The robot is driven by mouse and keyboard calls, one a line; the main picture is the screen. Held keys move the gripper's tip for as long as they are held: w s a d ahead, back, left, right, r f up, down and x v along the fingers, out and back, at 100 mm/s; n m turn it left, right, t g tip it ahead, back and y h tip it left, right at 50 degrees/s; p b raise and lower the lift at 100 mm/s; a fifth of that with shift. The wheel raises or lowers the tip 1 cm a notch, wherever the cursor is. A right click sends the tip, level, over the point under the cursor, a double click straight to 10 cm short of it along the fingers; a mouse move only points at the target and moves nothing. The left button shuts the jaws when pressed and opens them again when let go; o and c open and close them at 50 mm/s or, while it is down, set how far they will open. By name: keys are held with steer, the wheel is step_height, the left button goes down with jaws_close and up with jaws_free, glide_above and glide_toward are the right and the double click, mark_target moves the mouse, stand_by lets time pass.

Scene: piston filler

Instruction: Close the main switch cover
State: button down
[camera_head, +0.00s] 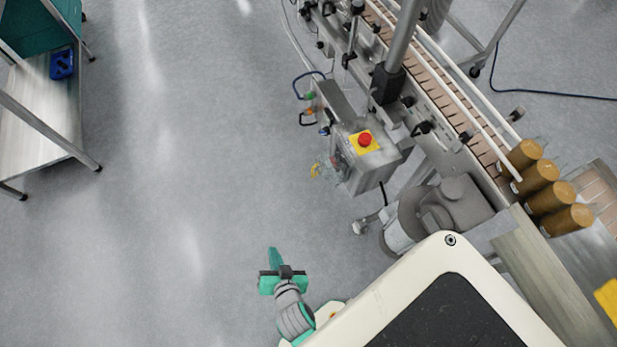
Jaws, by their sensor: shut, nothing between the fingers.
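The control box (371,172) hangs on the near side of the conveyor, with a red emergency button on a yellow plate (365,140) on top. A small yellow and red part (316,170) on its left face, with something clear around it, looks like the main switch and its cover. It is too small to tell how far the cover stands open. My gripper (273,251) is low in the picture, shut and empty, its fingers pointing up the picture. It is well apart from the box, below and left of it.
The conveyor (450,85) runs diagonally at the right, with several brown-topped jars (541,176) on it. A metal cart (42,110) with a blue bin (62,64) stands upper left. The floor between is clear.

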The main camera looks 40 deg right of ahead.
mark_target(328, 173)
steer(key=w+d+f+m+g+h, duration=0.2)
steer(key=w+d+f+m+g, duration=0.1)
steer(key=w+d+m, duration=0.25)
steer(key=w+d+f+m+g+h, duration=0.2)
steer(key=w+d+m+g, duration=0.1)
steer(key=w+d+m, duration=0.3)
steer(key=w+d+r+m+g+h, duration=0.1)
steer(key=w+d+r+m+g, duration=0.2)
steer(key=d+m, duration=0.3)
steer(key=w+d+f, duration=0.3)
steer(key=d+f, duration=0.5)
steer(key=d, duration=0.1)
steer(key=shift+w+d+n, duration=0.35)
steer(key=shift+d, duration=0.1)
